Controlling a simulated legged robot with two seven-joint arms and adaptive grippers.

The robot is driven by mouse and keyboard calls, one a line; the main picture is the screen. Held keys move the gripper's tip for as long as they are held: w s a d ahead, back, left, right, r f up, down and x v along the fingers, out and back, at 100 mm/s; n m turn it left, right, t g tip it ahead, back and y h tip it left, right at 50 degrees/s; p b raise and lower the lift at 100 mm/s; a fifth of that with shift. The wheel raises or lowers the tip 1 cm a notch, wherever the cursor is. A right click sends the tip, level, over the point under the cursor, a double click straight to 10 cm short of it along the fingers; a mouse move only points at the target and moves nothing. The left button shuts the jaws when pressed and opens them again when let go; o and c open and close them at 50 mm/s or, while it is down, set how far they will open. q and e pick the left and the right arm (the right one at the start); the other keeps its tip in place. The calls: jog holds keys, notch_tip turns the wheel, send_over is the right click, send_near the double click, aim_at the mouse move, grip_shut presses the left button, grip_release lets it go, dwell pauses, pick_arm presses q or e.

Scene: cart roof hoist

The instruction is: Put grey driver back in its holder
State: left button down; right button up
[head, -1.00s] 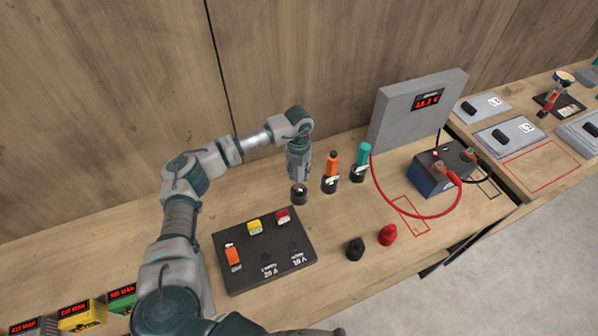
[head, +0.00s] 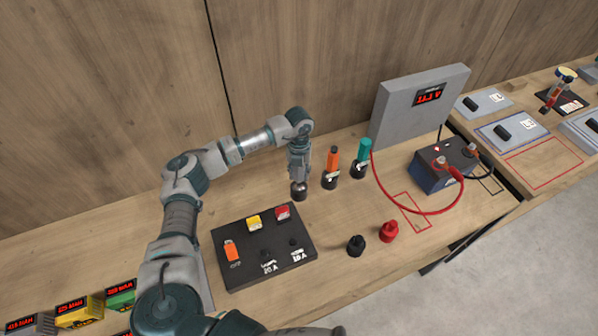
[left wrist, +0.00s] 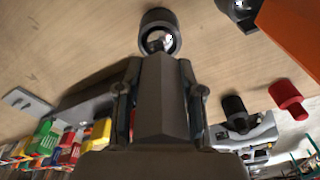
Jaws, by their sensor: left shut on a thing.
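My left gripper (head: 299,170) points down at the back of the bench, shut on the grey driver. In the left wrist view the driver's dark grey handle (left wrist: 160,95) lies between the two fingers, pointing at a round dark holder (left wrist: 147,20). In the head view this holder (head: 299,194) is right below the gripper, with almost no gap. The driver's tip is at the holder's opening; how deep it sits I cannot tell. My right gripper is out of view.
Right of it stand an orange driver (head: 333,158) and a teal driver (head: 364,150) in holders. A black switch panel (head: 285,267) lies in front. Black (head: 356,245) and red (head: 389,231) caps, a grey meter box (head: 400,110) and a battery (head: 432,176) with a red cable are farther right.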

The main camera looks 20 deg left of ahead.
pick_arm(q)
jog(key=shift+f, duration=0.5)
jog(key=c, duration=0.7)
grip_release()
jog(key=shift+o, duration=0.2)
jog(key=r, duration=0.8)
jog(key=w+r, duration=0.1)
jog(key=r, duration=0.3)
jog(key=shift+a, duration=0.25)
jog(key=shift+f, duration=0.1)
